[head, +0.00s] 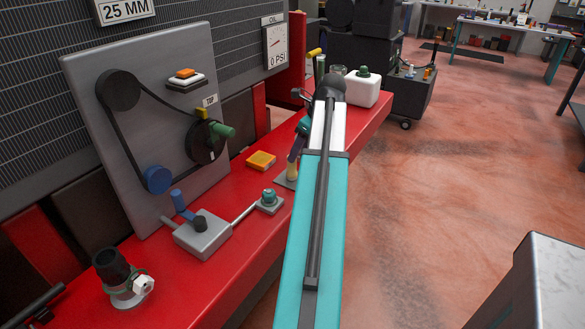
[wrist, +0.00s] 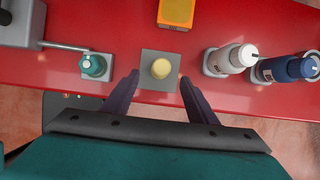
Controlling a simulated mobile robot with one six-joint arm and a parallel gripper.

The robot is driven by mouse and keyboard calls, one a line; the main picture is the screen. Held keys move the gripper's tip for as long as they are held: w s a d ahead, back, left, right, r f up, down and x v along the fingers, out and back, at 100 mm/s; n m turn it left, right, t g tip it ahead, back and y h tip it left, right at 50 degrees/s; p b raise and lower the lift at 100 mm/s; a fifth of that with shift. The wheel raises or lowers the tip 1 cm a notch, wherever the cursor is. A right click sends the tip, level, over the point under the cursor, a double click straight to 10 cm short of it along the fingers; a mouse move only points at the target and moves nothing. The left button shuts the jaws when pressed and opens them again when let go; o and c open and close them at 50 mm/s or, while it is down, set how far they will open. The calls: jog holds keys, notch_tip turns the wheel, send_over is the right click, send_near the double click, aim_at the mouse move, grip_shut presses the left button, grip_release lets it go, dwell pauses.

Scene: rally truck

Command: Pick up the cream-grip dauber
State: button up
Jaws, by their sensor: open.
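The cream-grip dauber shows in the wrist view as a round cream-yellow top (wrist: 161,69) standing on a square grey base (wrist: 147,57). In the head view its cream grip (head: 292,171) shows just left of my arm, partly covered. My gripper (wrist: 160,82) is open, its two dark fingers pointing at the dauber, one tip to each side of the grey base's near part. I cannot tell the height of the fingertips against the grip. In the head view my gripper (head: 297,146) is mostly hidden behind my arm, directly above the cream grip.
A green-capped piece (wrist: 93,66) stands left of the dauber, joined by a rod to a grey box (head: 203,234). A white bottle (wrist: 230,58) and a blue bottle (wrist: 287,69) stand to the right. An orange block (wrist: 176,12) lies behind. The red shelf's front edge is close.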

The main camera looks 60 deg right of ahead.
aim_at(296, 163)
jog(key=shift+x, duration=1.7)
jog(key=shift+f, duration=0.15)
jog(key=shift+p+x, duration=0.65)
jog(key=shift+x, duration=1.75)
jog(key=c, duration=1.2)
jog(key=shift+o, duration=0.2)
jog(key=shift+d+r+b, duration=0.1)
jog(key=shift+r+b, duration=0.3)
jog(key=shift+r, duration=1.25)
jog(key=s+a+r+b, duration=0.1)
jog(key=s+a+b, duration=0.1)
jog(key=s+a, duration=0.6)
jog(key=s, duration=0.5)
jog(key=shift+s+a+r, duration=0.15)
jog(key=shift+s+r, duration=0.15)
jog(key=shift+s, duration=0.1)
